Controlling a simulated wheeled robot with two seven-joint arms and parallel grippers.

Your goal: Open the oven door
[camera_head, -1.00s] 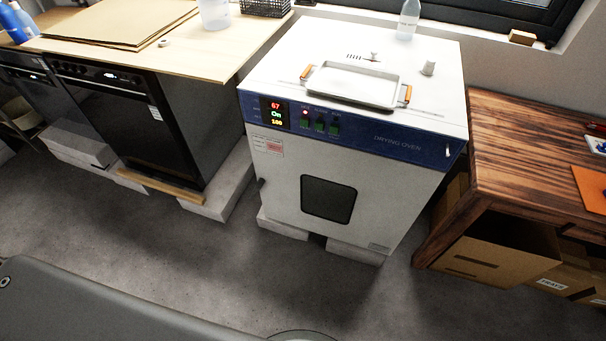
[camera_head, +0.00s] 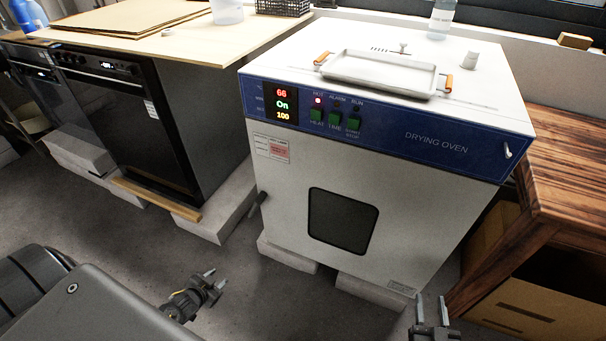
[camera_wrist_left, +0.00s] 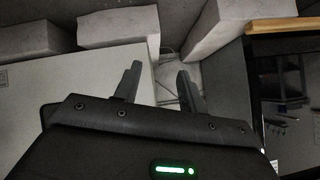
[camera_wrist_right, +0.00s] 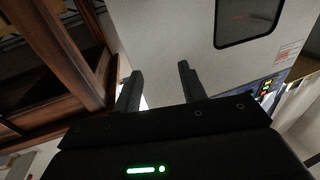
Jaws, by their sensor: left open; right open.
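The white drying oven (camera_head: 470,110) stands at centre right with its door (camera_head: 285,205) closed. The door has a dark window (camera_head: 342,220), and a small dark handle (camera_head: 258,201) sticks out at its left edge. My left gripper (camera_head: 204,277) is open and empty, low in front of the oven and left of the handle, apart from it. In the left wrist view the left gripper (camera_wrist_left: 159,72) shows spread fingers. My right gripper (camera_head: 432,302) is open and empty near the door's lower right corner. The right wrist view shows the right gripper (camera_wrist_right: 160,72) below the window (camera_wrist_right: 250,20).
A metal tray (camera_head: 378,74) and a bottle (camera_head: 441,18) stand on the oven. Grey blocks (camera_head: 215,215) lie on the floor left of it. A wooden table (camera_head: 575,140) stands close on the right. A black appliance (camera_head: 130,120) is at left. Floor in front is clear.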

